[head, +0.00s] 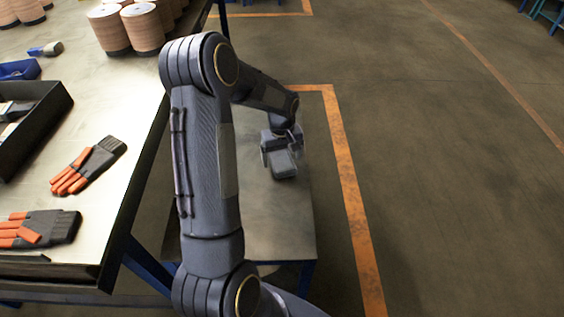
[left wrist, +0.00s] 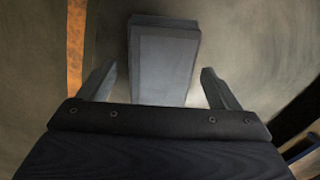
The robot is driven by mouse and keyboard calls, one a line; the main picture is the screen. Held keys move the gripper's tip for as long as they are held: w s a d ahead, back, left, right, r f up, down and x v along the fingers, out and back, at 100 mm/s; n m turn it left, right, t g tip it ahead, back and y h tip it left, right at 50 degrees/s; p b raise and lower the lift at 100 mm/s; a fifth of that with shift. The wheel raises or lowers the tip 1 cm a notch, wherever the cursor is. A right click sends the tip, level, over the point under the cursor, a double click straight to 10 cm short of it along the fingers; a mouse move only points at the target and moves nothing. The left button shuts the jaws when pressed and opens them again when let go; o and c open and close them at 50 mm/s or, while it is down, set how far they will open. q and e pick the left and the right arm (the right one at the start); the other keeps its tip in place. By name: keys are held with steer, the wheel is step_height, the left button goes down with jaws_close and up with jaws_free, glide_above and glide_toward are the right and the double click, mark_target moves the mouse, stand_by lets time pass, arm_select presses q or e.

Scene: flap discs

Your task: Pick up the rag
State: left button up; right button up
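A dark grey, folded, block-like thing, which I take to be the rag (head: 285,168), lies on a low metal-topped table. In the left wrist view the rag (left wrist: 163,60) stands out between and beyond the fingers. My left gripper (head: 281,148) is right at the rag. In the left wrist view the left gripper (left wrist: 160,80) is open, with one finger on each side of the rag and a gap to each. My forearm and gripper hide part of the rag in the head view. My right gripper is not in view.
The low table (head: 270,225) is otherwise bare where it shows. An orange floor line (head: 350,200) runs along the right.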

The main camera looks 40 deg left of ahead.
mark_target(282, 159)
arm_select(q)
steer(key=c, duration=0.9)
steer(key=shift+r, duration=0.1)
steer(key=shift+r, duration=0.2)
step_height(282, 159, up, 3)
steer(key=shift+s+r, duration=0.15)
steer(key=s+d+r, duration=0.6)
steer(key=s+r, duration=0.3)
steer(key=s, duration=0.3)
steer(key=shift+s+p, duration=0.15)
steer(key=shift+p, duration=0.3)
steer(key=shift+d+r, duration=0.1)
